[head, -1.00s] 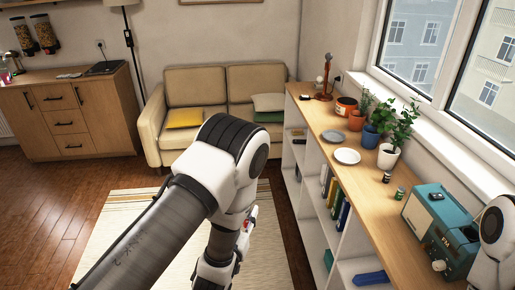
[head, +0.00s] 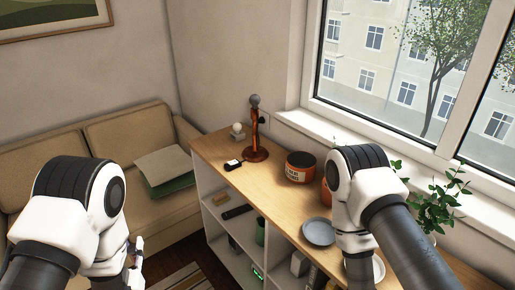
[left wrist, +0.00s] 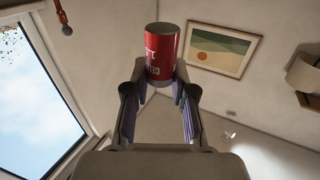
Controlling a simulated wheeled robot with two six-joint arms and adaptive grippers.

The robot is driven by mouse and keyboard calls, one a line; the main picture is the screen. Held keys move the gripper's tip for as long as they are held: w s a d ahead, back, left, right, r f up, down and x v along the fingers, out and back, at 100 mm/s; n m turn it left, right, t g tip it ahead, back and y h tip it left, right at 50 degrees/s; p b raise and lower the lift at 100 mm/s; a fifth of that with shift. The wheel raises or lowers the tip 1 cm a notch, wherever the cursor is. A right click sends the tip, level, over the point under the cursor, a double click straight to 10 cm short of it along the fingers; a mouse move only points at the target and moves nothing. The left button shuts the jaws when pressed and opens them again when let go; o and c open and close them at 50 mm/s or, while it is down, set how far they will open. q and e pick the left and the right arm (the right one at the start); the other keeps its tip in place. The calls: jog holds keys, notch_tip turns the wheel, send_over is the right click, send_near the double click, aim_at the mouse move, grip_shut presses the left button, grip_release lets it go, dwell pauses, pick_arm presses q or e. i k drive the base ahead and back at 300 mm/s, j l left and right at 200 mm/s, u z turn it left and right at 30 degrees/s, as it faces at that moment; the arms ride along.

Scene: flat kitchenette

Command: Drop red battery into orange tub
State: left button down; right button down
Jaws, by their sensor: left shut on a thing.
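The red battery (left wrist: 160,55) is a red cylinder with white lettering and grey ends. In the left wrist view it stands out beyond the fingertips of my left gripper (left wrist: 158,82), which is shut on it. In the head view my left gripper (head: 137,258) is low at the left, in front of the sofa, and the battery is hardly visible there. The orange tub (head: 300,168) has a pale label and a dark open top. It stands on the wooden shelf top, well to the right of my left gripper. My right arm shows beside the tub, but its gripper is out of sight.
A brown wooden stand (head: 257,135), a small black-and-white object (head: 232,165) and a white bulb-like object (head: 237,130) are near the tub. A grey plate (head: 318,232) lies in front of it. A plant (head: 440,205) stands at right. Bare shelf top (head: 262,190) lies left of the tub.

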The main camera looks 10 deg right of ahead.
aim_at(295, 175)
jog(key=i+j+z, duration=0.25)
jog(key=z, duration=0.15)
jog(key=i+j+z, duration=0.2)
jog(key=z, duration=0.2)
jog(key=i+j+z, duration=0.1)
jog(key=j+z, duration=0.3)
jog(key=i+j+z, duration=0.1)
jog(key=j+z, duration=0.7)
jog(key=z, duration=0.55)
